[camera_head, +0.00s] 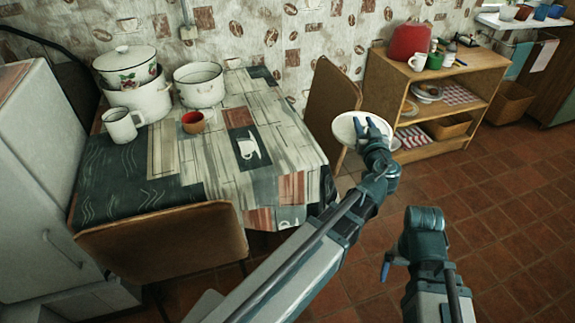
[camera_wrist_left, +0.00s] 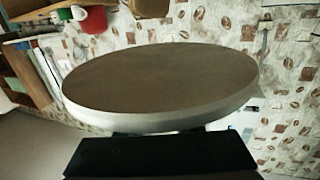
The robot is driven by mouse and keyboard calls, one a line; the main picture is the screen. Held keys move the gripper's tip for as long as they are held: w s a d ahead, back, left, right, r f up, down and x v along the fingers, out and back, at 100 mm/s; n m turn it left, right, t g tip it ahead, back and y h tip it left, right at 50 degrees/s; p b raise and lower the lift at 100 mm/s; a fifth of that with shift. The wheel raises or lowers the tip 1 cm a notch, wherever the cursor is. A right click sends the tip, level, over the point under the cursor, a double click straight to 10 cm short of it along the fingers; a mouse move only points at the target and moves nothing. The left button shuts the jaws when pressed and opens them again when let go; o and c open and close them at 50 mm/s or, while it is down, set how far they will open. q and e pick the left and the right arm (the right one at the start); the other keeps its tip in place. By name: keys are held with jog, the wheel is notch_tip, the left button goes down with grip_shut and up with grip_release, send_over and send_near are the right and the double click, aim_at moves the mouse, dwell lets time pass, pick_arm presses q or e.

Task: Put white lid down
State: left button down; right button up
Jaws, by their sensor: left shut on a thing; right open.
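The white lid (camera_head: 347,124) is held in the air by my left gripper (camera_head: 370,132), to the right of the table and in front of the chair. In the left wrist view the lid (camera_wrist_left: 160,85) fills the middle, its broad face and rim showing; the fingers are mostly hidden behind it. My right gripper (camera_head: 388,266) is open and empty, low over the tiled floor. The table (camera_head: 195,155) has a patterned cloth. An open white pot (camera_head: 199,86) stands on it at the back.
A lidded flowered pot (camera_head: 125,68) sits on a larger white pot (camera_head: 140,98). A white mug (camera_head: 122,125) and a red-brown cup (camera_head: 193,122) stand nearby. The table's right part is clear. Chairs (camera_head: 165,245) stand at its front and right (camera_head: 330,105). A wooden shelf (camera_head: 455,82) stands right.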

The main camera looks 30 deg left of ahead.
pick_arm(q)
jog(key=s+a+f+n+g+y+b, duration=0.3)
jog(key=s+a+f+y+b, duration=0.15)
jog(key=a+f+b, duration=0.6)
jog(key=b, duration=0.3)
send_over(288, 152)
jog(key=shift+h, duration=0.25)
notch_tip(288, 152, down, 5)
jog(key=shift+a+r, duration=0.1)
jog(key=shift+r, duration=0.1)
jog(key=shift+f, duration=0.1)
notch_tip(288, 152, down, 3)
jog(key=b, duration=0.3)
jog(key=shift+f+g, duration=0.15)
jog(key=shift+g, duration=0.15)
jog(key=shift+f+b, duration=0.2)
jog(key=shift+b, duration=0.15)
jog(key=c, duration=0.6)
grip_release()
jog(key=shift+r, duration=0.1)
